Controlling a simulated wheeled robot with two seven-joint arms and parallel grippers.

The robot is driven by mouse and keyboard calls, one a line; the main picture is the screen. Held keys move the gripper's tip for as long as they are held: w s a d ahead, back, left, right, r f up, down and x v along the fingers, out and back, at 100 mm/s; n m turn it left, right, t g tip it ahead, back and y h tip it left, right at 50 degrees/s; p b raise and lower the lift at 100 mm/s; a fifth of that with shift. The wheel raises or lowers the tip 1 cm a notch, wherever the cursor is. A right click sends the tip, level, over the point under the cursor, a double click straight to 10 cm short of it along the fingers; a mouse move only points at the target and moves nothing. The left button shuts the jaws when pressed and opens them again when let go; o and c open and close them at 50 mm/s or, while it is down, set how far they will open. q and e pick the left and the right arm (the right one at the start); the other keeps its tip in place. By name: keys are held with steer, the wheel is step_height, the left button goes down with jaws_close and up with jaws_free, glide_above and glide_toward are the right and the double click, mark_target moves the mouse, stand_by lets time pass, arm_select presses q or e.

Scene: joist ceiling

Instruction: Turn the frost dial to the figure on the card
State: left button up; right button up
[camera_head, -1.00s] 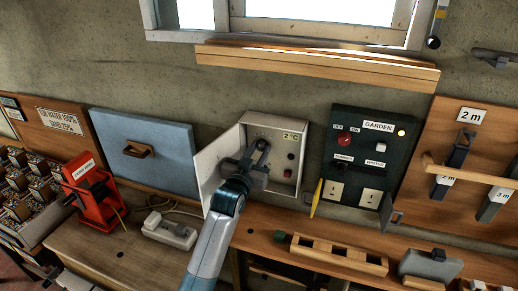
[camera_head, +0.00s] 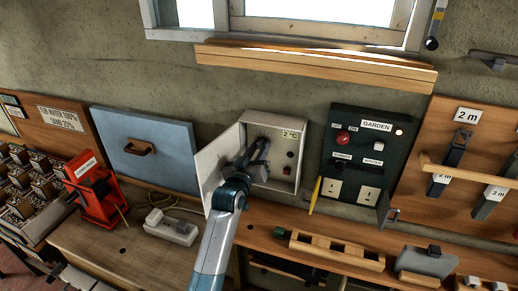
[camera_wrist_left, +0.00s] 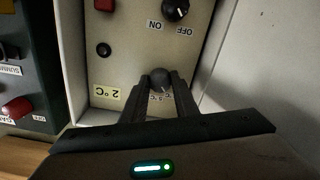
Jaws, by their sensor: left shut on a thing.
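The frost dial (camera_wrist_left: 160,78) is a small dark round knob with a pale mark, on the panel inside a pale open-fronted box (camera_head: 297,160). My left gripper (camera_head: 260,150) reaches into the box. In the left wrist view its two fingers (camera_wrist_left: 158,92) are shut on the dial, one on each side. The fingers cover much of the scale, and only a bit of "°C" lettering shows below the dial. A yellow card (camera_head: 290,135) reads "2 °C" at the box's upper right; it shows upside down in the left wrist view (camera_wrist_left: 107,92). My right gripper is not in view.
The box door (camera_head: 211,169) stands open at the left. An ON/OFF knob (camera_wrist_left: 176,10) and a red button (camera_wrist_left: 104,5) share the panel. A dark GARDEN panel (camera_head: 340,171) is to the right, a blue board (camera_head: 170,135) to the left. A wooden bench runs below.

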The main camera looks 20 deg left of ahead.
arm_select(q)
steer(key=o, duration=1.1)
steer(key=shift+c, duration=0.2)
steer(key=shift+s, duration=0.1)
steer(key=s+b, duration=0.5)
steer(key=s, duration=1.2)
steer(key=shift+s+a, duration=0.15)
steer(key=shift+a, duration=0.15)
